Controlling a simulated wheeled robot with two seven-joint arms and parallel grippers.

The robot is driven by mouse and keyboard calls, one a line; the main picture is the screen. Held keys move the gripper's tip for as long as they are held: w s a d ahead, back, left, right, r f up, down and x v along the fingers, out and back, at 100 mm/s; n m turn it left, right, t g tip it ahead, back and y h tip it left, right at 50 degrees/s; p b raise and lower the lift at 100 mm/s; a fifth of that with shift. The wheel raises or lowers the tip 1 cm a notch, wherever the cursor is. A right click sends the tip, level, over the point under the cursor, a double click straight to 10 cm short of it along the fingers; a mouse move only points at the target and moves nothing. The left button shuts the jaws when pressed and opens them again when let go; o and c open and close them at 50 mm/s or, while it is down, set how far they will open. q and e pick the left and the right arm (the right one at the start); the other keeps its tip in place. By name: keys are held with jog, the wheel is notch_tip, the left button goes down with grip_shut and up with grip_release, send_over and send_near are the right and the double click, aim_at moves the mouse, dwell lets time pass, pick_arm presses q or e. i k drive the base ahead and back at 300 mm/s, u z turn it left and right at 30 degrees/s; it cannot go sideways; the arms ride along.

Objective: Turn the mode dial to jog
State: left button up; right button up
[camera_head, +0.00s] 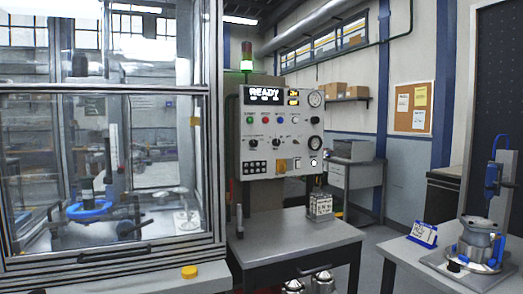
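The control panel (280,133) is a pale upright box in the middle of the view, with a lit display (264,96) reading READY. Below a row of coloured buttons are small dark rotary dials, one at the left (252,142) and one in the middle (275,143). Neither of my grippers is in view.
A glass-walled machine enclosure (110,258) fills the left. A grey table (300,235) stands below the panel, with a small metal block (320,205) on it. A bench at the right holds a blue press (492,180) and a housing (478,240). Floor shows between the tables.

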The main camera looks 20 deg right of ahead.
aim_at(253, 143)
jog(key=z, duration=1.1)
jog(key=i, duration=1.1)
jog(key=u, duration=0.8)
jog(key=i, duration=0.7)
jog(key=u, duration=0.75)
